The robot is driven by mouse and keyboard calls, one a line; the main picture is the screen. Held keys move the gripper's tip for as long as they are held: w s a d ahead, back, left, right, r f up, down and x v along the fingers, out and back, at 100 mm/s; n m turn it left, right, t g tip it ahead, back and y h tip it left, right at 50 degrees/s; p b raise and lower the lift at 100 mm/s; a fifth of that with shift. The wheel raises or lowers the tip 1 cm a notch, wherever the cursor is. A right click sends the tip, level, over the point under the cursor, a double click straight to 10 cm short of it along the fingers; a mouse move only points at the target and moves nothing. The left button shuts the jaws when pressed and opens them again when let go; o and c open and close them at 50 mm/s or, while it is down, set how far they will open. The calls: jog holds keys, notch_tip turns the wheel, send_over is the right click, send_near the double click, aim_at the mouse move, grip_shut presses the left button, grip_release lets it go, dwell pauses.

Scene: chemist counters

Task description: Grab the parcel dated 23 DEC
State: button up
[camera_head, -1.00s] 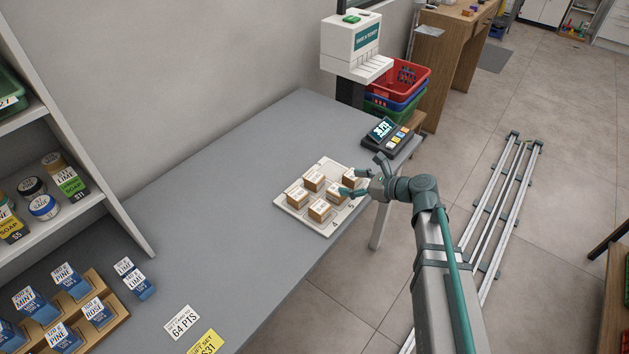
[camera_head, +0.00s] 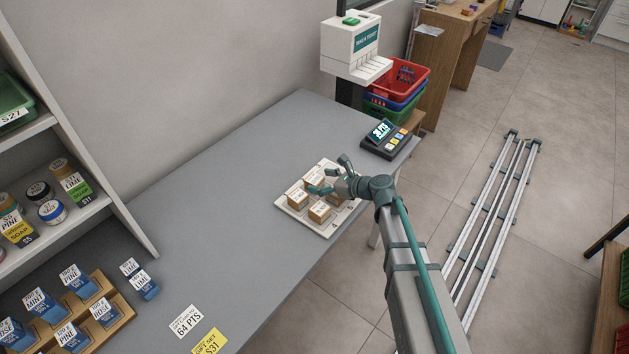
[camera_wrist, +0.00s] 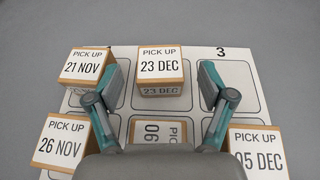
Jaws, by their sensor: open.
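In the wrist view the parcel dated 23 DEC (camera_wrist: 160,64) is a small brown box with a white label, at the top middle between my fingers. My gripper (camera_wrist: 159,78) is open and empty, one teal finger on each side of that parcel, apart from it. In the head view my gripper (camera_head: 330,176) is over the white tray card (camera_head: 325,229) with the parcels. Labels there are too small to read, and my gripper partly hides some boxes.
Parcels dated 21 NOV (camera_wrist: 88,67), 26 NOV (camera_wrist: 66,142) and 05 DEC (camera_wrist: 258,153) stand around it. Another parcel (camera_wrist: 160,132) is partly hidden by my gripper. A payment terminal (camera_head: 386,139) stands behind the card. The grey counter (camera_head: 230,190) to the left is clear.

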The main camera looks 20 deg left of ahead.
jog(key=shift+a+f, duration=0.1)
jog(key=shift+a, duration=0.05)
jog(key=c, duration=1.3)
